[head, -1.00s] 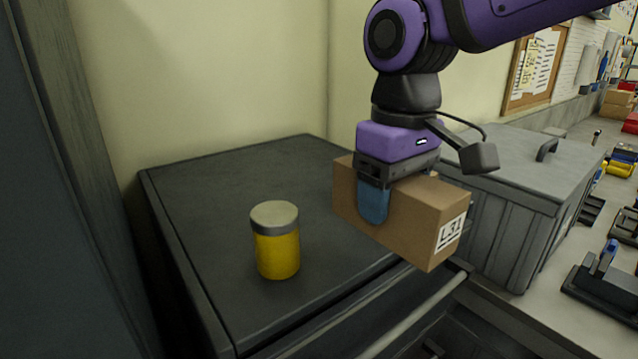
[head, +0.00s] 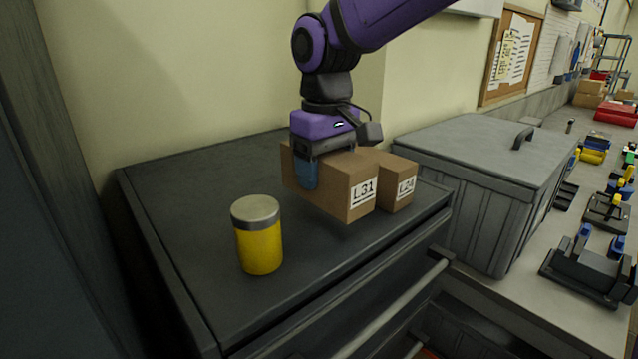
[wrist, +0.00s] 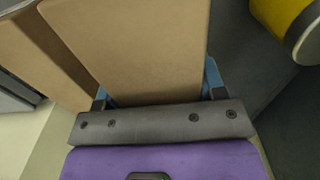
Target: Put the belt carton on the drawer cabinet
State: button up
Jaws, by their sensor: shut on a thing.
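The belt carton (head: 328,186), a brown box with a white label reading L31, is held level over the right part of the dark drawer cabinet top (head: 215,172). It looks just above the top; I cannot tell if its underside touches. My gripper (head: 318,170) is shut on it from above, with blue fingers on its long sides. In the wrist view the carton (wrist: 140,45) fills the space between the fingers of my gripper (wrist: 157,88). The far finger is hidden in the head view.
A second, similar brown carton (head: 400,186) stands on the cabinet close to the right of the held one. A yellow jar with a grey lid (head: 259,245) stands at front left. A grey lidded bin (head: 470,200) is right of the cabinet. The back left top is clear.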

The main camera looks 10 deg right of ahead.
jog(key=shift+w+a, duration=0.4)
jog(key=shift+w, duration=0.35)
jog(key=shift+f, duration=1.8)
jog(key=shift+f, duration=0.15)
jog(key=o, duration=1.2)
